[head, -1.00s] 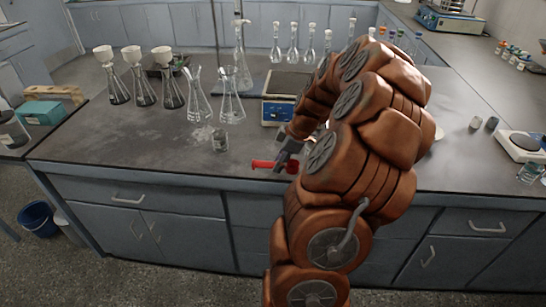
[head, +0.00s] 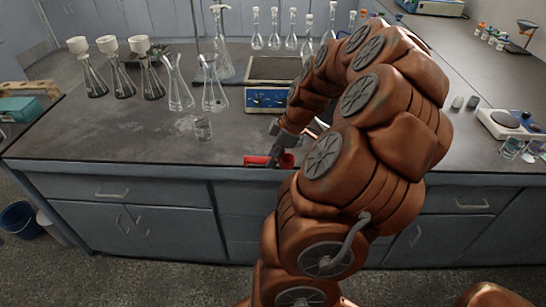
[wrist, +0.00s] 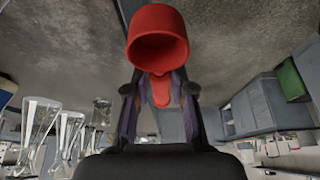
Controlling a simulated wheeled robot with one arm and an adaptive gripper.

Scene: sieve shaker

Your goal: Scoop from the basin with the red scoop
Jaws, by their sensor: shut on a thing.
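My gripper (head: 277,148) is shut on the handle of the red scoop (head: 256,161) at the bench's front edge. In the wrist view the scoop's round cup (wrist: 158,38) opens toward the camera, beyond the fingers. The handle lies between the two fingertips (wrist: 160,92) of my gripper. I see no powder in the visible part of the cup. I cannot make out the basin for certain; a pale shape (head: 316,128) behind my arm is mostly hidden.
A glass beaker (head: 203,128) stands left of the scoop on the bench (head: 110,140). Flasks (head: 213,95) stand behind it. A blue-fronted device (head: 266,99) is behind my gripper. A balance (head: 510,124) and small jars are at the right. The bench's left front is clear.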

